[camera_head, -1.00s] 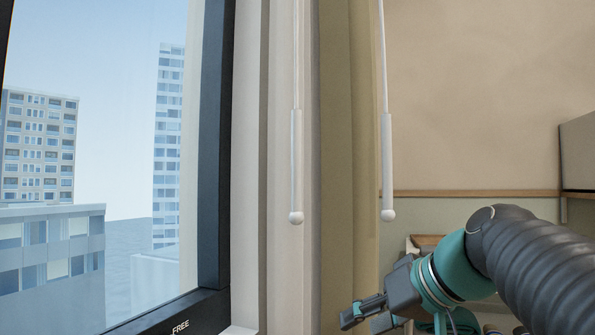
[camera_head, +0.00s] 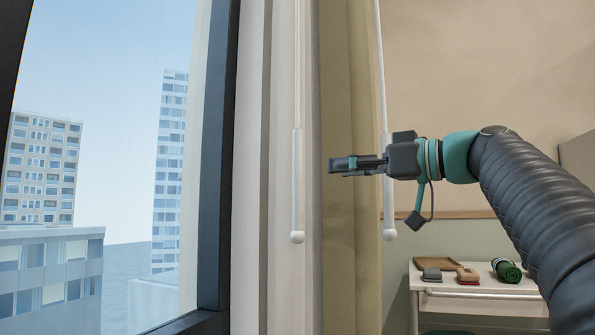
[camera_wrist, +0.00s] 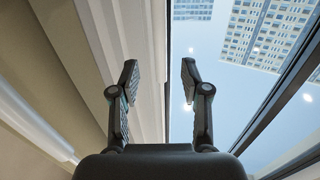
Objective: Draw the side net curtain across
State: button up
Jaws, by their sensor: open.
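The white net curtain (camera_head: 284,120) hangs gathered in a narrow bunch at the right side of the window. A white wand (camera_head: 297,185) with a round knob hangs in front of it. A heavier olive curtain (camera_head: 345,250) hangs just right of it, with a second white wand (camera_head: 388,215). My gripper (camera_head: 333,166) points left, level with the lower wand parts, and partly covers the second wand. Its fingertips are short of the net curtain's wand in the picture. In the wrist view the jaws (camera_wrist: 156,78) are open, with nothing between them; pale curtain folds (camera_wrist: 142,40) lie to the left.
The dark-framed window (camera_head: 221,170) fills the left, with buildings outside. A white bedside table (camera_head: 480,300) stands low at the right, bearing a brown tray (camera_head: 447,264), a rolled green item (camera_head: 507,270) and small items.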

jog(key=p+x, duration=0.1)
jog(key=x, duration=0.9)
jog(key=shift+p, duration=0.3)
jog(key=shift+w+a, duration=0.1)
jog(key=shift+w, duration=0.05)
grip_shut()
